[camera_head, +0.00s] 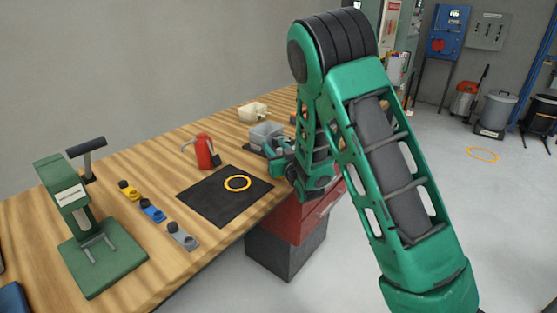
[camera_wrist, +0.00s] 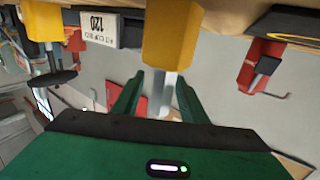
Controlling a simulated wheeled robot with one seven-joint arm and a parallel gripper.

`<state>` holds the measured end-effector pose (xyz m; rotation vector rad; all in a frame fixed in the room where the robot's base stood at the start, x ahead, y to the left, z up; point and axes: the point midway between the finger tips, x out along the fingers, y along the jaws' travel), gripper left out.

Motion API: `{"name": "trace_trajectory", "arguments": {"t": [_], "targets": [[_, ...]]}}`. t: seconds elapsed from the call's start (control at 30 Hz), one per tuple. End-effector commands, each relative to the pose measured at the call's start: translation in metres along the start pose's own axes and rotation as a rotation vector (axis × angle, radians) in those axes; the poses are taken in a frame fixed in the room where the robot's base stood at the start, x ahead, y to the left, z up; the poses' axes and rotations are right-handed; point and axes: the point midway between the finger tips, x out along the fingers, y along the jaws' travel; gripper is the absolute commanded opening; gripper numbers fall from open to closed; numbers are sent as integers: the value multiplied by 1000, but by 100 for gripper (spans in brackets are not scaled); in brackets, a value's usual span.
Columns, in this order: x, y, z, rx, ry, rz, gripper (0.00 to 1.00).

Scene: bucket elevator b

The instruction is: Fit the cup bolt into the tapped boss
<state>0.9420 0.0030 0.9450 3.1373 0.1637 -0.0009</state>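In the wrist view, which looks upside down, a yellow faceted piece (camera_wrist: 171,35) with a pale metal shank (camera_wrist: 162,84) shows in line with the gap of my gripper (camera_wrist: 160,82). The two green fingers stand apart on either side of the shank; whether they touch it I cannot tell. It may be a cup bolt. I cannot make out the tapped boss for certain.
A red can (camera_head: 204,152) and a black mat (camera_head: 205,205) with a yellow ring (camera_head: 237,183) lie on the wooden bench (camera_head: 130,290). Yellow, blue and grey blocks (camera_head: 152,211) and a green press-like stand (camera_head: 95,265) are at left. A cream bin (camera_head: 252,111) stands farther back.

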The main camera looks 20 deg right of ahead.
Motion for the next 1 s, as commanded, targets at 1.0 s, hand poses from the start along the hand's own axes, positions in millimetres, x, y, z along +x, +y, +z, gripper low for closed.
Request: {"name": "trace_trajectory", "arguments": {"t": [1.0], "targets": [[-2, -3, -43, 0, 1, -3, 0]]}}
